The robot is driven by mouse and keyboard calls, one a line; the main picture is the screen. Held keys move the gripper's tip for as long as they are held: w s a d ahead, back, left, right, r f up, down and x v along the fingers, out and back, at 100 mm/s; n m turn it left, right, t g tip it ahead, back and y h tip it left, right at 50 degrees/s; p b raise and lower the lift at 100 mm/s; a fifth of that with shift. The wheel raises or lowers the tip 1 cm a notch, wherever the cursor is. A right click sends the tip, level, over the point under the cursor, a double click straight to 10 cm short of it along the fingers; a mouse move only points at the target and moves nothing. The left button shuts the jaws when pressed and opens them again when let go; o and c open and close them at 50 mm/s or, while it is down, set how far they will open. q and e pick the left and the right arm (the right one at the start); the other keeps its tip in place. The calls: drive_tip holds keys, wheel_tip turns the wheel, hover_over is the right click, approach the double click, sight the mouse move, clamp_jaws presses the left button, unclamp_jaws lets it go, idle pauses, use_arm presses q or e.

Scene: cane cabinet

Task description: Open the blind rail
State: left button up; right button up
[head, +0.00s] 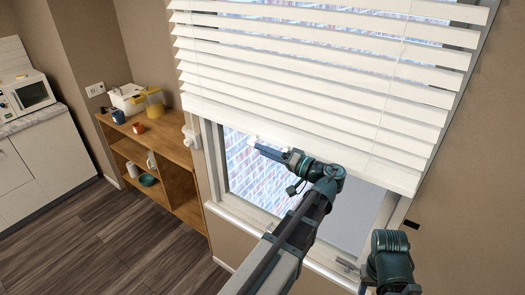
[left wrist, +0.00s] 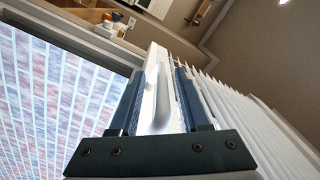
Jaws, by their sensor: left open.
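The white blind hangs over the window, and its thick bottom rail (head: 392,175) runs across partway down the opening. My left gripper (head: 258,147) is at the lower edge of the rail, left of its middle. In the left wrist view, the left gripper (left wrist: 155,95) has its two blue fingers apart, with a white handle-like piece (left wrist: 162,105) of the rail between them. The fingers look apart from it, but contact cannot be told. The right gripper is not in view; only part of my right arm shows at the lower right.
The window frame and sill (head: 250,215) lie below and behind my left arm. A wooden shelf (head: 165,145) with a yellow-handled jug (head: 154,103) and cups stands left of the window. A white cabinet with a microwave (head: 28,94) is at the far left. The floor between is clear.

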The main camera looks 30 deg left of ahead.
use_arm(q)
drive_tip(key=s+d, duration=0.1)
drive_tip(key=d, duration=1.1)
drive_tip(key=shift+d, duration=0.3)
drive_tip(key=s+a+f+m+h, duration=0.2)
drive_tip(key=f+h, duration=0.2)
drive_tip(key=f, duration=0.2)
drive_tip(key=s+a+f+m+h, duration=0.1)
drive_tip(key=s+a+f+h, duration=0.15)
drive_tip(key=f, duration=0.45)
drive_tip(key=s+d+f+m+h+b, duration=0.2)
drive_tip(key=s+d+f+h+b, duration=0.1)
drive_tip(key=d+f+b, duration=0.2)
drive_tip(key=s+d+f+m+g+h+b, duration=0.1)
drive_tip(key=s+d+f+h+b, duration=0.3)
drive_tip(key=d+f, duration=0.5)
drive_tip(key=s+d+f+m+h+b, duration=0.3)
drive_tip(key=s+d+f+b, duration=0.1)
drive_tip(key=d+f, duration=0.3)
wheel_tip(320, 180, down, 3)
drive_tip(key=shift+d+r+m+b, duration=0.2)
drive_tip(key=shift+d+m+b, duration=0.1)
drive_tip(key=shift+b, duration=0.55)
